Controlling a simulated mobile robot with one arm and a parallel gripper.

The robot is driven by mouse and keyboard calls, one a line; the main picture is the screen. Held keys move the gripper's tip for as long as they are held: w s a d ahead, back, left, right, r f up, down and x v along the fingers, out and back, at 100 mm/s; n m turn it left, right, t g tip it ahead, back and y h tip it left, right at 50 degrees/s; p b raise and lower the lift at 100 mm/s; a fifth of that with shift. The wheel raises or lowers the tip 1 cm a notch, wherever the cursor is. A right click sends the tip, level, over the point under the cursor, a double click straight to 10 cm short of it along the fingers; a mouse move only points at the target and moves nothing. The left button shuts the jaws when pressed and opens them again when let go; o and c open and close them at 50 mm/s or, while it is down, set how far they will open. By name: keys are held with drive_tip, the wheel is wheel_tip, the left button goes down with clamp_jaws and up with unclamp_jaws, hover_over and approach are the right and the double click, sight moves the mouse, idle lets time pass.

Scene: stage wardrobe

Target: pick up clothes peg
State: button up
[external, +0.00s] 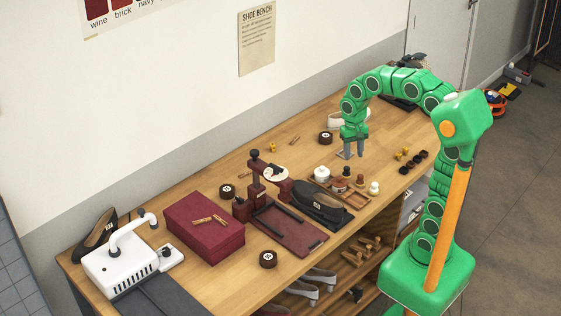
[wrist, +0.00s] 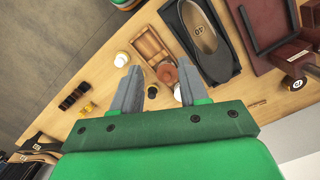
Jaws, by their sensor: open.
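Two light wooden clothes pegs lie on top of the maroon box in the external view, a left one (external: 201,221) and a right one (external: 220,219). A small wooden piece that looks like another clothes peg (external: 294,140) lies on the bench near the wall. A similar small piece (wrist: 258,102) shows in the wrist view, too small to be sure of. My gripper (external: 351,155) is open and empty above the bench, well to the right of the maroon box. In the wrist view its two fingers (wrist: 160,70) are spread, with jars and knobs beneath.
The maroon box (external: 204,242) stands left of a dark red press (external: 292,231). A dark shoe (external: 322,203) and a wooden tray (external: 355,198) lie right of it. A white machine (external: 128,268) stands at the left end. Black rolls (external: 326,138) sit about.

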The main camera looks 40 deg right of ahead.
drive_tip(key=w+a+m, duration=0.3)
drive_tip(key=w+m, duration=0.1)
drive_tip(key=w, duration=1.1)
drive_tip(key=m+t+y, duration=0.1)
drive_tip(key=m, duration=1)
hover_over(246, 175)
drive_tip(key=d, duration=0.2)
wheel_tip(246, 175, down, 18)
drive_tip(key=shift+w+a+f, duration=0.1)
drive_tip(key=shift+a+f, duration=0.1)
drive_tip(key=shift+f, duration=1.05)
drive_tip(key=shift+w+a+f, duration=0.1)
drive_tip(key=shift+a+f, duration=0.15)
drive_tip(key=shift+f, duration=1)
drive_tip(key=shift+w+a+f, duration=0.1)
drive_tip(key=shift+a+f, duration=0.1)
drive_tip(key=shift+f, duration=1.05)
clamp_jaws()
